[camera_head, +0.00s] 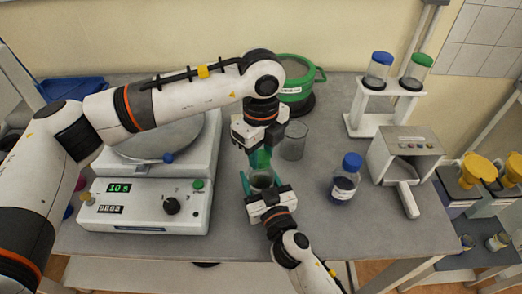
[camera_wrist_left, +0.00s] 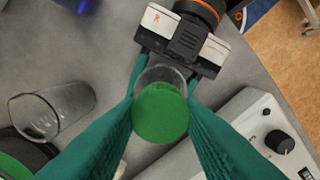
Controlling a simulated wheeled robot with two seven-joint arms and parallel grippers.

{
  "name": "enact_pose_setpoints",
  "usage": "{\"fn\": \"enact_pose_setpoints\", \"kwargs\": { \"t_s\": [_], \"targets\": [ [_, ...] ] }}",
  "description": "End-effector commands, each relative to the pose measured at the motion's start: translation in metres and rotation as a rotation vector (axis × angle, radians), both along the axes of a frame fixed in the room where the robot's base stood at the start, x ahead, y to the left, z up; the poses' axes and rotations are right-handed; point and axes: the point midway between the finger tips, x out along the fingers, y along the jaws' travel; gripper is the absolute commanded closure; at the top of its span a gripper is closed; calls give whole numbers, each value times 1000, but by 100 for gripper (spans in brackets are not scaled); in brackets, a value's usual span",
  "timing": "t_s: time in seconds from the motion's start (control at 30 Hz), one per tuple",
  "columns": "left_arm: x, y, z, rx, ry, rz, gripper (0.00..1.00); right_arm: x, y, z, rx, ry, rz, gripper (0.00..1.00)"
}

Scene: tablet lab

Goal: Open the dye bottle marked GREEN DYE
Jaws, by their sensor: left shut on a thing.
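The dye bottle (camera_head: 262,180) is a clear glass bottle near the middle of the table, between the teal fingers of my right gripper (camera_head: 261,183), which comes from the front. Its glass (camera_wrist_left: 160,76) also shows in the left wrist view, with the right fingers on both sides. My left gripper (camera_head: 260,155) is above it, pointing down, shut on the green cap (camera_wrist_left: 160,114). The cap's round top faces the left wrist camera and covers the bottle's mouth there. I cannot tell for sure whether the cap touches the bottle. No label text is readable on it.
An empty glass beaker (camera_head: 294,141) stands close behind, to the right. A green-rimmed round pot (camera_head: 301,78) is at the back. A blue-capped bottle (camera_head: 344,180) stands to the right, before a white rack (camera_head: 373,122) and a grey device (camera_head: 405,148). A white machine (camera_head: 150,203) fills the left.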

Motion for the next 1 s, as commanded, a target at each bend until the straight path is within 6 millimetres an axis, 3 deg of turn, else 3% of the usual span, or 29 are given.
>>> {"fn": "enact_pose_setpoints", "kwargs": {
  "t_s": [1.0],
  "targets": [
    [0,0,22,0,0,-1,93,0,0,-2,-2,3,0,100]
  ]
}}
